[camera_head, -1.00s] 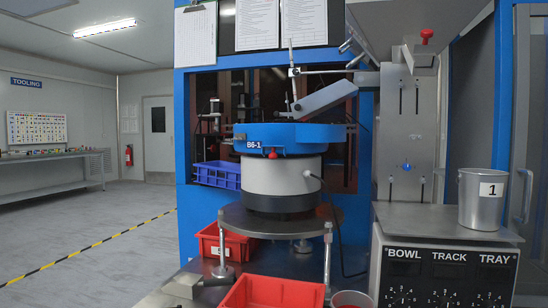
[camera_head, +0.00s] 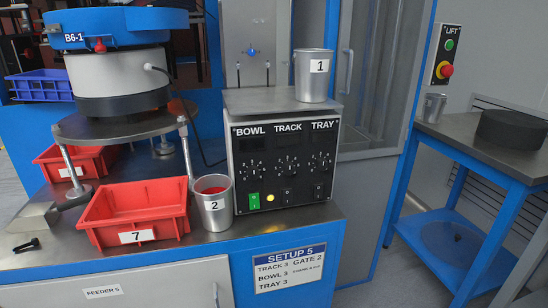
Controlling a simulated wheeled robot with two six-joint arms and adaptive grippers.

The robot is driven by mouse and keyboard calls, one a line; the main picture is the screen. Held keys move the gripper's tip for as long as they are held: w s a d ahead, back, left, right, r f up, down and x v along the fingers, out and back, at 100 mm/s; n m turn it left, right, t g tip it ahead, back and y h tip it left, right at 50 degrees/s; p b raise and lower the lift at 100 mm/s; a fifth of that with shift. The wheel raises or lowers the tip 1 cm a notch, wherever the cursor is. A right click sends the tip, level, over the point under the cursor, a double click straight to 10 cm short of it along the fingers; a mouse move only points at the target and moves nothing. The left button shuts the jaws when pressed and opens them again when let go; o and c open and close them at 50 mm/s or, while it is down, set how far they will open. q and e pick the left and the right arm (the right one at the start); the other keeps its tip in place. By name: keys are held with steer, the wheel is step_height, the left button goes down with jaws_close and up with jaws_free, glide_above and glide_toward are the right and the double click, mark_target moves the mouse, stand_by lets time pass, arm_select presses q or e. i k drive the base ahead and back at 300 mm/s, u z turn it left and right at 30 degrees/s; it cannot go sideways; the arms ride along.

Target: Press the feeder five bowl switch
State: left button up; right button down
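The control box (camera_head: 226,150) stands on the bench, with columns marked BOWL, TRACK and TRAY, each with a dial. Under BOWL is a green rocker switch (camera_head: 254,201). The track switch (camera_head: 288,196) and tray switch (camera_head: 318,191) are dark. A "FEEDER 5" label (camera_head: 103,292) is on the bench front, and a "SETUP 5" card (camera_head: 290,268) hangs below the box. The round blue-topped feeder B6-1 (camera_head: 117,70) stands on a round plate at the left. Neither gripper is in view.
A red bin marked 7 (camera_head: 137,237) and a metal cup marked 2 (camera_head: 214,212) stand left of the box. A cup marked 1 (camera_head: 314,75) sits on top of it. A blue-framed table (camera_head: 470,143) stands at the right, below a LIFT button panel (camera_head: 445,55).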

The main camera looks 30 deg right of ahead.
mark_target(255, 204)
steer(key=u, duration=1)
steer(key=k, duration=1.3)
steer(key=u, duration=0.85)
steer(key=i, duration=1.1)
steer(key=z, duration=1.25)
steer(key=i, duration=0.45)
steer(key=z, duration=0.45)
